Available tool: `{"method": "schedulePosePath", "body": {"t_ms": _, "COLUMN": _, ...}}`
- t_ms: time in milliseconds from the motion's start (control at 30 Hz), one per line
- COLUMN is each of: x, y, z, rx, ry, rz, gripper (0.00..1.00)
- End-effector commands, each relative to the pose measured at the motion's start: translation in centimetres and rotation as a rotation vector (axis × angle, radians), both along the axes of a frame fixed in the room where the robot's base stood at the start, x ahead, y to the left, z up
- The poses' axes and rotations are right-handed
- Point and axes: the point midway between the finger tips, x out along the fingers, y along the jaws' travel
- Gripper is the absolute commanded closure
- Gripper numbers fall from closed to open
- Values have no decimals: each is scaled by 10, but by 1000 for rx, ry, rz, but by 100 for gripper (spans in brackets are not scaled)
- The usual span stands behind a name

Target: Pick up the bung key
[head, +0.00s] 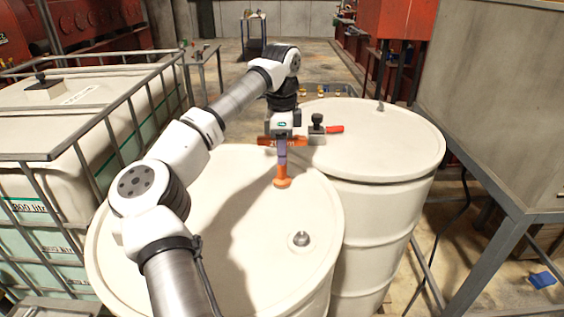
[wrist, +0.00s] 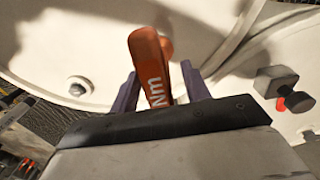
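The bung key is an orange tool with a crossbar handle (head: 268,141) and a round foot (head: 282,182). It stands upright on the lid of the front white drum (head: 160,215). My gripper (head: 283,153) points down over the key. In the wrist view my gripper (wrist: 160,90) looks open, with a small gap on either side of the handle. The fingers hide part of the key's shaft in the head view.
A silver bung (head: 301,239) sits on the front drum's lid, towards the near right. A black fitting (head: 317,124) with a red lever (head: 335,129) is on the back drum (head: 385,135). A caged tank (head: 70,110) stands left; a metal frame (head: 510,220) stands right.

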Motion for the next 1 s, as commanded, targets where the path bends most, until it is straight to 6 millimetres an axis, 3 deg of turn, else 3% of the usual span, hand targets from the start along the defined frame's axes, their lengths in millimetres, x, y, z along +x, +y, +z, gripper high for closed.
{"method": "schedulePosePath", "body": {"t_ms": 33, "x": 0, "y": 0, "z": 0, "rx": 0, "ry": 0, "rz": 0, "gripper": 58}}
{"method": "schedulePosePath", "body": {"t_ms": 367, "x": 0, "y": 0, "z": 0, "rx": 0, "ry": 0, "rz": 0, "gripper": 100}}
{"method": "schedulePosePath", "body": {"t_ms": 733, "x": 0, "y": 0, "z": 8, "rx": 1, "ry": -2, "rz": 0, "gripper": 100}}
{"method": "schedulePosePath", "body": {"t_ms": 1000, "x": 0, "y": -1, "z": 56, "rx": 1, "ry": -5, "rz": 1, "gripper": 100}}
